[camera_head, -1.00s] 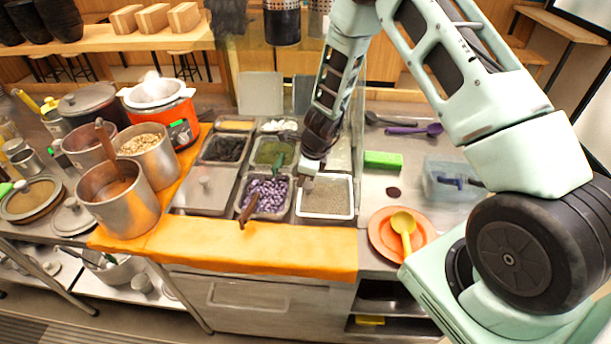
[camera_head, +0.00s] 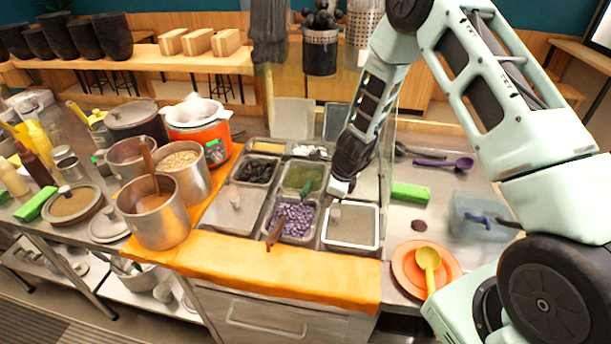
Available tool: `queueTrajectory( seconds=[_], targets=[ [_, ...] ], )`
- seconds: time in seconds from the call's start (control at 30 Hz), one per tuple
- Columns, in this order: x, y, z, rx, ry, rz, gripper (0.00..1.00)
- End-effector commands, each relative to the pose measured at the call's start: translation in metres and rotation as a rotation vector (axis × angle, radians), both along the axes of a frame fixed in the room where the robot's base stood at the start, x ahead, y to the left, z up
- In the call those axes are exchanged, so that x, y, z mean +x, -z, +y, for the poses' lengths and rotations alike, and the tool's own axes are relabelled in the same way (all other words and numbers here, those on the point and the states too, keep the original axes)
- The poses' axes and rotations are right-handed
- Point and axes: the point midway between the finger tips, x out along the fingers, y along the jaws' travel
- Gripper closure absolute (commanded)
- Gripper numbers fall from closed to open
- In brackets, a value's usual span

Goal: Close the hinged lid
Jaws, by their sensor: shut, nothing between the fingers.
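The topping station has several steel compartments in a counter. At its front left, a flat metal lid (camera_head: 232,212) with a small knob lies closed. At the back, two grey panels (camera_head: 293,117) stand upright and look like raised lids. The front right compartment (camera_head: 352,247) has a pale rim and a flat grey-brown surface; I cannot tell whether this is a lid or contents. A small pale knob (camera_head: 335,213) shows at its back left corner. My gripper (camera_head: 340,190) points down just above that corner, shut and empty. Its fingertips are small and partly hard to see.
Purple beans (camera_head: 294,220) with a brown-handled scoop (camera_head: 275,233) fill the neighbouring compartment. A green block (camera_head: 410,192), a purple spoon (camera_head: 443,163) and an orange plate (camera_head: 408,268) with a yellow ladle (camera_head: 428,262) lie to the right. Steel pots (camera_head: 155,215) crowd the left.

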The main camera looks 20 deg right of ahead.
Motion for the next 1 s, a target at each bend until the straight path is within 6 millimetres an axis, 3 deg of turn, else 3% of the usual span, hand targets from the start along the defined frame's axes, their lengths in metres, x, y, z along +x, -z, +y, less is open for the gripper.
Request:
queueTrajectory(
  seconds=[0.03, 0.1, 0.5, 0.9, 1.0],
  targets=[
    [0.000, -0.019, -0.003, 0.000, 0.001, -0.001, 1.00],
    [0.006, -0.018, 0.009, -0.002, -0.009, -0.003, 1.00],
    [0.031, -0.065, 0.050, -0.001, -0.006, -0.003, 1.00],
    [0.036, -0.078, 0.059, 0.001, 0.000, 0.001, 1.00],
    [0.022, -0.088, 0.082, 0.008, -0.144, -0.014, 1.00]
  ],
)
